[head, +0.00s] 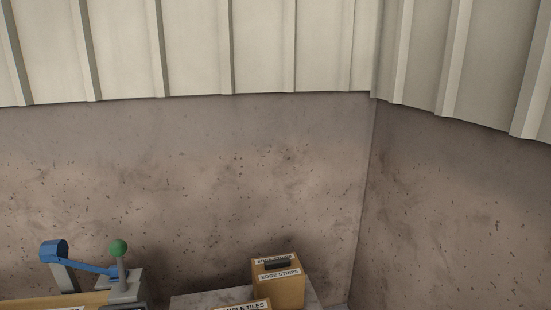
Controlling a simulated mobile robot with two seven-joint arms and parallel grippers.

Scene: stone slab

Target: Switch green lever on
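The green lever (118,248) has a round green knob on a grey stem. It stands on a grey housing (127,284) at the lower left of the head view. The stem looks close to upright, and I cannot tell its switch state. Neither of my grippers shows in this view.
A blue arm-like part (54,251) sits just left of the lever, beside a wooden surface (40,303). A box labelled edge strips (288,289) and a partly cut-off tile box (232,307) are on a grey slab (190,302). Walls (220,180) close off the back and right.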

